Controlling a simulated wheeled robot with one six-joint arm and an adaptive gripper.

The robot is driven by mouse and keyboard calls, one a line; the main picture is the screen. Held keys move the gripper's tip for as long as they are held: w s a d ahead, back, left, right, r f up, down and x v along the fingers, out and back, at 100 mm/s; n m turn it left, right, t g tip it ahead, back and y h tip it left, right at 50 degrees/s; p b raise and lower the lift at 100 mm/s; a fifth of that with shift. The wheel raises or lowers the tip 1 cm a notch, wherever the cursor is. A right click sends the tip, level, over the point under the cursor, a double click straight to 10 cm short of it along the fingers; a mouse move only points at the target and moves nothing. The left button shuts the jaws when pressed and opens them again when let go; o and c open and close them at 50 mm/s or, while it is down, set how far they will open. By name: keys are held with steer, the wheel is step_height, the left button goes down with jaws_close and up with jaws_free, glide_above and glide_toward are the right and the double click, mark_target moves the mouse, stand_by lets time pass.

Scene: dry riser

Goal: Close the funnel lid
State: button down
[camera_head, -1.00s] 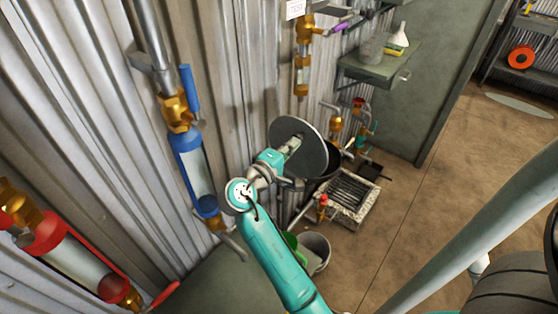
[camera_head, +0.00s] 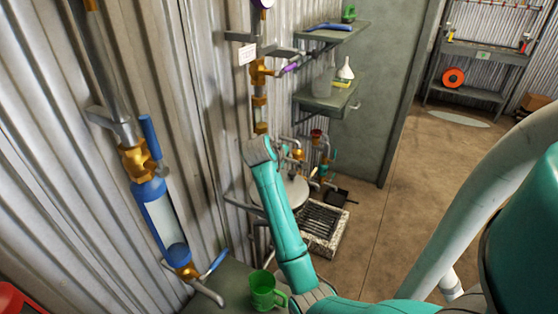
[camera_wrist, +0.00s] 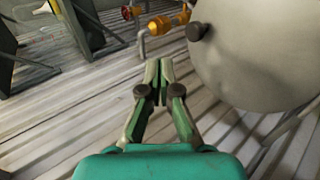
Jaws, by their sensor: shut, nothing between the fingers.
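The funnel lid (camera_head: 296,191) is a round light grey disc. In the head view it lies about flat, low beside the corrugated wall, and my arm covers part of it. It also shows large at the right of the wrist view (camera_wrist: 270,50), with a black knob at its edge. My gripper (camera_wrist: 158,82) is shut and empty, left of the lid in the wrist view, with a visible gap between them. In the head view the gripper is hidden behind my arm. The funnel under the lid is mostly hidden, so I cannot tell whether the lid is fully seated.
A floor drain grate (camera_head: 320,226) lies right of the lid. Brass valves (camera_head: 298,153) stand behind it. A blue-framed sight glass (camera_head: 160,218) is on the wall at left, and a green mug (camera_head: 264,291) stands below. Floor is open at right.

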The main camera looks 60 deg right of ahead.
mark_target(294, 172)
steer(key=shift+y, duration=0.8)
steer(key=x, duration=0.9)
steer(key=shift+s+a+f, duration=0.15)
steer(key=shift+s+f, duration=0.15)
steer(key=shift+f, duration=0.2)
steer(key=shift+d+f+y, duration=0.3)
steer(key=shift+f+y, duration=0.1)
steer(key=shift+f, duration=0.2)
steer(key=shift+d+f+y, duration=0.1)
steer(key=shift+f+y, duration=0.2)
steer(key=shift+f, duration=0.15)
steer(key=shift+f, duration=0.1)
